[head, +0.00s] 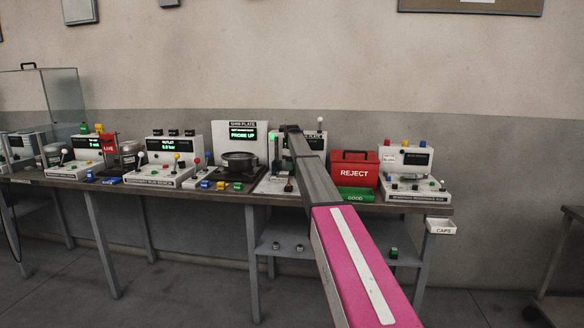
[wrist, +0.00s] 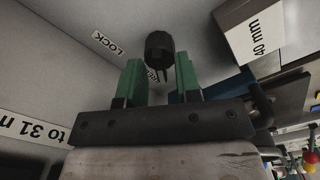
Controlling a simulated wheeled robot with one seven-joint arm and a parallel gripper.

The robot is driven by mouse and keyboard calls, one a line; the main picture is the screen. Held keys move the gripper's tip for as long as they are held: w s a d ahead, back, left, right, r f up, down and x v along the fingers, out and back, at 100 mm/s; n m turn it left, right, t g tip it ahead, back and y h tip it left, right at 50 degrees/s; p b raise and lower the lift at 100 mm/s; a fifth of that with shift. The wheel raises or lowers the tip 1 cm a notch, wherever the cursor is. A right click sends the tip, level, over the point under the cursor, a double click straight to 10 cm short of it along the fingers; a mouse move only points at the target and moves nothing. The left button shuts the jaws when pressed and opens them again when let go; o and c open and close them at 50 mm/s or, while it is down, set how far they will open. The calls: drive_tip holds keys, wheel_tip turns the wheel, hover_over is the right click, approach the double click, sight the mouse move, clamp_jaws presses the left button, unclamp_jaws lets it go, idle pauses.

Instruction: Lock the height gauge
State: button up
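The height gauge station (head: 270,186) stands on the bench in the head view, largely hidden behind my arm. In the wrist view a dark round knob (wrist: 159,46) with a thin pointer sits just beyond my gripper (wrist: 158,72). The gripper's two green fingers are apart, with the knob roughly in line with the gap. I cannot tell whether they touch it. A LOCK label (wrist: 108,44) lies left of the knob on the pale panel. My gripper is not distinguishable in the head view.
A white block marked 40 mm (wrist: 257,40) stands close on the right in the wrist view. A red REJECT box (head: 354,170) and green GOOD tray (head: 356,194) are right of my arm.

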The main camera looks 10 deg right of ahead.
clamp_jaws()
drive_tip(key=m, duration=0.5)
drive_tip(key=shift+m, duration=0.4)
drive_tip(key=m, duration=0.6)
drive_tip(key=shift+d, duration=0.1)
drive_tip(key=m, duration=0.6)
drive_tip(key=shift+m, duration=0.3)
drive_tip(key=m, duration=0.5)
drive_tip(key=shift+m, duration=0.4)
